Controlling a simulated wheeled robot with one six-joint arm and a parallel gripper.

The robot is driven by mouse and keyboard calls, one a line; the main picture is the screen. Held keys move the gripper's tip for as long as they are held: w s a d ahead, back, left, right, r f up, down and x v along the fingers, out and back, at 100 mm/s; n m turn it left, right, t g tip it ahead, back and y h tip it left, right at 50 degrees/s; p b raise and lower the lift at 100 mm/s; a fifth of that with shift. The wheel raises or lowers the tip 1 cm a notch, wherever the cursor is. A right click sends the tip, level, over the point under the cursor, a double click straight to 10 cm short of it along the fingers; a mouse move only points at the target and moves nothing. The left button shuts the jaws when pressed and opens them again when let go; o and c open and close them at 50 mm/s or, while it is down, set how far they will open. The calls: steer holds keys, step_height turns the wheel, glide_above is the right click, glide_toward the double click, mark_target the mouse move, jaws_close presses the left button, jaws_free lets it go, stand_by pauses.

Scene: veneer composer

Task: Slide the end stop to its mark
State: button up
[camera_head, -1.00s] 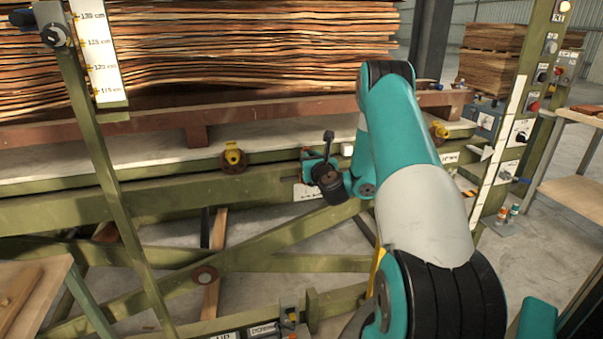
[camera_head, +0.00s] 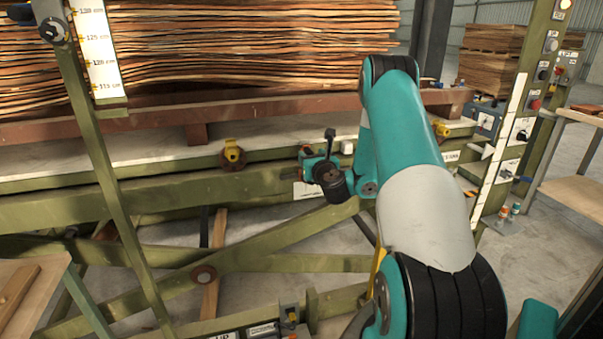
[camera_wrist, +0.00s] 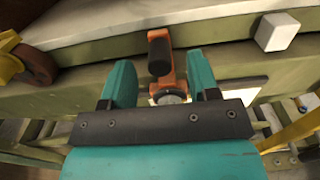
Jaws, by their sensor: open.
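An orange fitting with an upright black handle (camera_wrist: 166,68) sits on the green rail in the wrist view; it looks like the end stop. A round metal knob shows at its lower end. My gripper (camera_wrist: 160,80) is open, with one teal finger on each side of the fitting. Whether the fingers touch it I cannot tell. In the head view my gripper (camera_head: 306,160) is at the rail, and it and my wrist hide most of the fitting. A white plate (camera_wrist: 225,92) lies on the rail face to the right; no mark on it can be read.
A white block (camera_wrist: 277,31) stands on the ledge right of the fitting. A yellow fitting on a brown round base (camera_head: 232,155) is on the rail to the left. A veneer stack (camera_head: 220,50) rests behind. A green post (camera_head: 105,170) with a scale crosses at left.

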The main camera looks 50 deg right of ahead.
steer(key=b+v, duration=0.4)
steer(key=b, duration=0.1)
steer(key=shift+b, duration=0.3)
stand_by(0.4)
steer(key=shift+a, duration=0.1)
stand_by(0.4)
